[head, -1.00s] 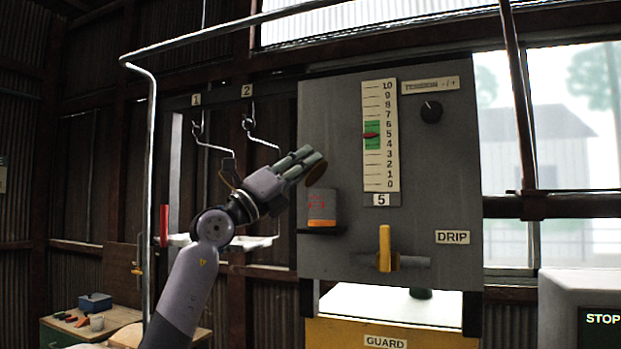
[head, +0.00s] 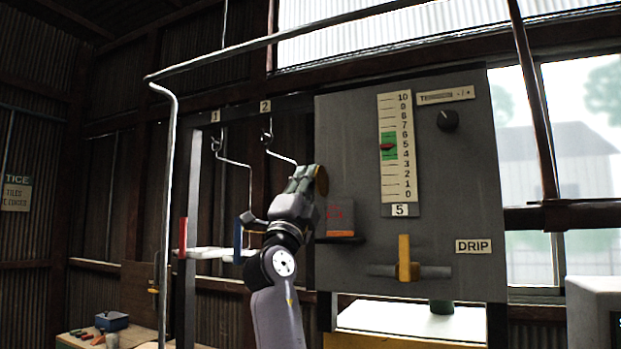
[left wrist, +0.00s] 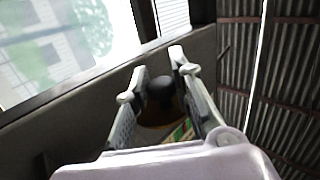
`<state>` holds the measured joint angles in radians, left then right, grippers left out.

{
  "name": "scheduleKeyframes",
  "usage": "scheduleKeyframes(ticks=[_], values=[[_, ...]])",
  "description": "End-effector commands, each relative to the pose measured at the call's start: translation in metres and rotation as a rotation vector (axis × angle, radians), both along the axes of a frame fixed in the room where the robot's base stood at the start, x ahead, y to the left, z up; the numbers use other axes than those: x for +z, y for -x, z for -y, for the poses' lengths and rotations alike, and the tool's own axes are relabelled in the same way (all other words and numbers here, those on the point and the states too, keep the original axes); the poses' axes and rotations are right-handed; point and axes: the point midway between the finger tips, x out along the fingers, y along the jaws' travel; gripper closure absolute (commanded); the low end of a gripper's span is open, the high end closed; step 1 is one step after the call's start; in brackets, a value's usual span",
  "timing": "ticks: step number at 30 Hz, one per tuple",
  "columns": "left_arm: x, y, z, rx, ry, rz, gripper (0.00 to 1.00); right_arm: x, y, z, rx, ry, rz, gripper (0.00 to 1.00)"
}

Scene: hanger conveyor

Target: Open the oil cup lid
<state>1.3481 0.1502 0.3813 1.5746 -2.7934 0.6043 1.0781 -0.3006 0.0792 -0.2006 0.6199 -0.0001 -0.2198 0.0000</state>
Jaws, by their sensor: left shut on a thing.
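The oil cup (head: 339,215), a grey container with an orange band and a red mark, stands on a small dark shelf on the grey panel. My left gripper (head: 306,179) is up and to the left of the cup, its fingers pointing up. It is shut on a brown round lid (head: 321,180), which is tilted and apart from the cup in the picture. In the left wrist view the two fingers (left wrist: 157,80) flank a dark round knob; brown shows low between them. Whether that knob belongs to the lid I cannot tell. My right gripper is not in view.
The grey panel (head: 345,130) carries a numbered gauge (head: 396,170), a dark dial (head: 447,120) and a yellow drip lever (head: 404,257). Hooks hang at left under tags 1 and 2, near a bent metal rail (head: 170,200).

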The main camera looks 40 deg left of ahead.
Motion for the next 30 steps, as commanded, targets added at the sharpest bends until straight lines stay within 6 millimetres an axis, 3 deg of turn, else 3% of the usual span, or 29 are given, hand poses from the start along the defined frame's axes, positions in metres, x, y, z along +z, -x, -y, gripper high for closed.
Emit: scheduleKeyframes(ticks=[18, 19, 27, 30], values=[[-0.0021, 0.0000, -0.0015, 0.002, 0.037, 0.008, 1.00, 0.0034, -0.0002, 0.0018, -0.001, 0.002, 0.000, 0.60], [-0.0021, 0.0000, -0.0015, 0.002, 0.037, 0.008, 0.77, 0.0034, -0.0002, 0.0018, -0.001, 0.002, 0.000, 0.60], [-0.0016, 0.0003, -0.0014, 0.002, 0.036, 0.009, 0.60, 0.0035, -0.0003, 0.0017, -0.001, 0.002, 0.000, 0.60], [-0.0014, 0.0004, -0.0014, 0.001, 0.037, 0.010, 0.60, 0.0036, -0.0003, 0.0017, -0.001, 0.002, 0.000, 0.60]])
